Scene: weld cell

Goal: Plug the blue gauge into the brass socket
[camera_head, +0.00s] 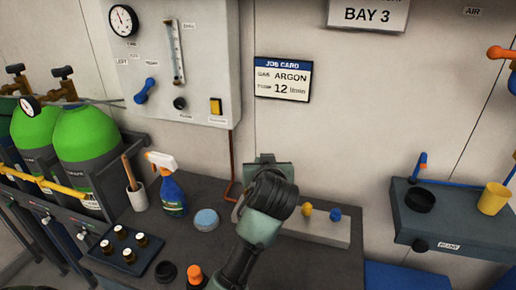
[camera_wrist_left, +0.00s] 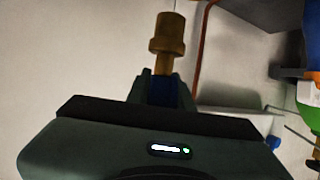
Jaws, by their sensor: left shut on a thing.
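My left gripper (camera_head: 267,163) is above the bench close to the back wall, mostly hidden behind its own wrist in the head view. In the left wrist view my left gripper (camera_wrist_left: 161,88) is shut on a narrow blue piece (camera_wrist_left: 161,94), which I take to be the blue gauge. A stepped brass part (camera_wrist_left: 167,36) stands straight out beyond the blue piece, in line with it. I cannot tell whether this brass part belongs to the gauge or is the socket. The gauge's face is hidden. My right gripper is not in view.
A pale block with a yellow knob (camera_head: 307,210) and a blue knob (camera_head: 335,214) lies right of my wrist. A spray bottle (camera_head: 172,195), blue-topped puck (camera_head: 206,219) and dark tray (camera_head: 124,251) stand left. A copper pipe (camera_head: 232,165) runs down the wall. A shelf (camera_head: 450,222) juts out right.

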